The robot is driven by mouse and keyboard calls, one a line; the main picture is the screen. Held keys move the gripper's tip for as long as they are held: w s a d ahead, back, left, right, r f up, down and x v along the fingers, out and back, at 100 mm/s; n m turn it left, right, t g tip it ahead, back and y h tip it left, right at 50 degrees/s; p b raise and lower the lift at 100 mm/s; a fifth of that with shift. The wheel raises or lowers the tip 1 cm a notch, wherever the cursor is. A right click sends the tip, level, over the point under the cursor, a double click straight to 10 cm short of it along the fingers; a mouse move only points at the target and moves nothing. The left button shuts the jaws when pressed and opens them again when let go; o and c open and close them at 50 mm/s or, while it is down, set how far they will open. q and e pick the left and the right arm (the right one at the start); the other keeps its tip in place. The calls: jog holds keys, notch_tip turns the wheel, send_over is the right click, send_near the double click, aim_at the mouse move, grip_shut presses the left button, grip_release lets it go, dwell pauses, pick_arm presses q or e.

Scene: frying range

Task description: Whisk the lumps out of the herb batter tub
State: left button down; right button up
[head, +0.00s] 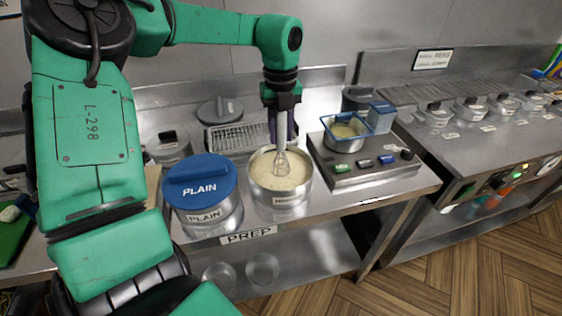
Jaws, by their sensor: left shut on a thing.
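My left gripper (281,108) is shut on a whisk (281,158) and holds it upright, its wire end down in the batter. The open metal tub (280,205) stands on the steel counter and holds pale, speckled batter (262,170). Its front label is too small to read. Beside it on the left is a metal tub (208,218) marked PLAIN, with a blue lid (200,182) on it. My right gripper is not in view.
A fryer unit (365,175) with a blue-rimmed basket stands right of the open tub. A wire rack (235,137) and a grey round lid (220,110) lie behind. Several lidded pans (435,113) line the right counter. A PREP label (248,236) marks the front edge.

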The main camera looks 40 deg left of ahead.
pick_arm(q)
jog(key=shift+a, duration=0.1)
jog(key=shift+r, duration=0.3)
jog(key=shift+r+p, duration=2.65)
jog(key=shift+r, duration=0.7)
jog(key=shift+r, duration=0.1)
notch_tip(320, 180, up, 5)
jog(key=p, duration=0.4)
jog(key=shift+f, duration=0.2)
